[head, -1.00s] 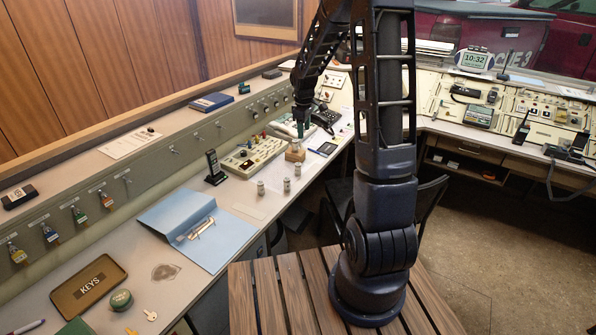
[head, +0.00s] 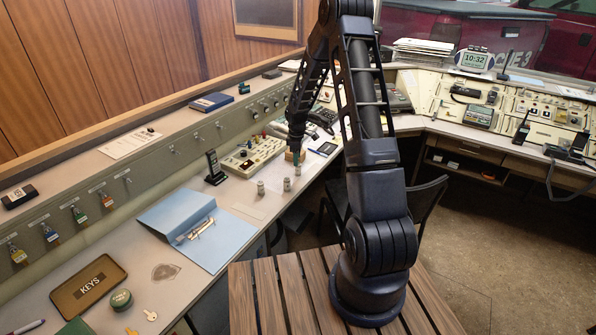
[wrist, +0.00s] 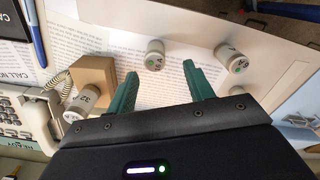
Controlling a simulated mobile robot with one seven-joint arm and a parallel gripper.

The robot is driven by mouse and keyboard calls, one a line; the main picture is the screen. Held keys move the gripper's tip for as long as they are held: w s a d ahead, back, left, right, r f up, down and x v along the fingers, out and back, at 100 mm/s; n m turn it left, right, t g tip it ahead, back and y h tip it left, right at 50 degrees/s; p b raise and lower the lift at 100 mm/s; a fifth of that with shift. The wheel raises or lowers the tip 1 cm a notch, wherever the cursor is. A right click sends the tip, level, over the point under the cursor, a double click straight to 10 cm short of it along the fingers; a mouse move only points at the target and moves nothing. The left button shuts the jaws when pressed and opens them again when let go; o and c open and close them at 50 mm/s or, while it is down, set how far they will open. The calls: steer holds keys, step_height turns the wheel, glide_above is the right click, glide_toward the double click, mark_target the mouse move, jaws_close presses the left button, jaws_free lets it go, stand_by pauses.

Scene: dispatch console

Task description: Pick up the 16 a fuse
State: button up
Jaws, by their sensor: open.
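A third, marked 32 (wrist: 80,103), is at the left beside a wooden block (wrist: 93,78). I cannot tell which one is the 16 A fuse. My gripper (wrist: 160,72) is open and empty, with green fingers. In the head view my gripper (head: 297,159) is low over the desk, beyond two fuses (head: 286,184) (head: 261,187).
A button panel (head: 253,153) and an upright black handset (head: 214,168) stand left of the fuses. A blue binder (head: 185,228) lies open nearer. A telephone (wrist: 30,120) is close at the left in the wrist view. Paper lies under the fuses.

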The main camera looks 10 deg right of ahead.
mark_target(298, 168)
steer(key=shift+w+d+f, duration=0.1)
steer(key=shift+d+f, duration=0.05)
steer(key=shift+f, duration=1.55)
steer(key=shift+w+d+f, duration=0.1)
steer(key=shift+d+f, duration=0.05)
steer(key=shift+f, duration=1.55)
steer(key=shift+c, duration=0.4)
steer(key=c, duration=1)
